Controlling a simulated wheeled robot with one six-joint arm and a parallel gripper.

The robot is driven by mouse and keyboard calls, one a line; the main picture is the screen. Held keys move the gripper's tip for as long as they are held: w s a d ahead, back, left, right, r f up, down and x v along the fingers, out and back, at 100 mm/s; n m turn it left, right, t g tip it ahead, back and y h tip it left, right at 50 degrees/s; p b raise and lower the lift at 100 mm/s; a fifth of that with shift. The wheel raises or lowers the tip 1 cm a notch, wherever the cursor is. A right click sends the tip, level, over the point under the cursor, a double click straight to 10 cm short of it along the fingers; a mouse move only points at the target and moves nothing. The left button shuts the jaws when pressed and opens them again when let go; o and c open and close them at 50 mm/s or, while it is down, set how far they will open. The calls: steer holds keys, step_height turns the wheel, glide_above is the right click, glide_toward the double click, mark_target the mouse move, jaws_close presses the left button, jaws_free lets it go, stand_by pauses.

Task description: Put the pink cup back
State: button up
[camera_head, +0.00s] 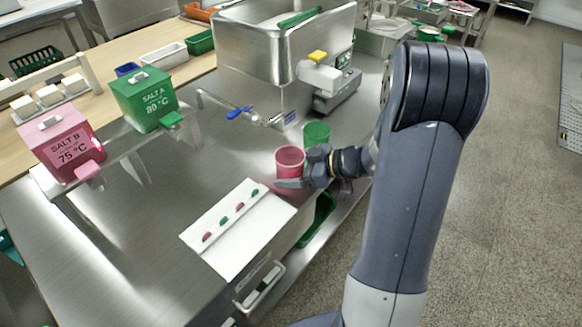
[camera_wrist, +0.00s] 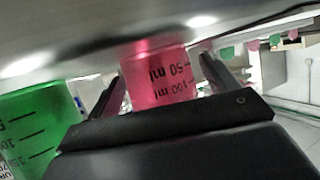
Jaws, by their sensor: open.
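The pink cup (camera_head: 289,163) stands upright on the steel counter, next to a green cup (camera_head: 316,134) behind and to its right. My gripper (camera_head: 288,183) is low beside the pink cup, reaching in from the right, with one finger showing in front of it. In the wrist view the pink cup (camera_wrist: 156,75), with its volume marks, is between the two spread fingers of my gripper (camera_wrist: 158,88). Whether a finger touches the cup cannot be told. The green cup (camera_wrist: 38,130) also shows in the wrist view, outside the fingers on the left.
A white board (camera_head: 238,228) with small pink and green marks lies in front of the cups. Pink (camera_head: 62,143) and green (camera_head: 144,99) salt boxes stand at left. A steel basin (camera_head: 283,45) and a scale-like device (camera_head: 336,84) are behind. The counter's middle is clear.

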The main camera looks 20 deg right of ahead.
steer(key=shift+r, duration=0.2)
steer(key=shift+s+d+r, duration=0.1)
steer(key=shift+d+r, duration=0.05)
steer(key=shift+d, duration=0.1)
steer(key=p+v, duration=0.1)
steer(key=v, duration=1)
steer(key=shift+s+d+p, duration=0.15)
steer(key=shift+d+p, duration=0.05)
steer(key=shift+p, duration=0.15)
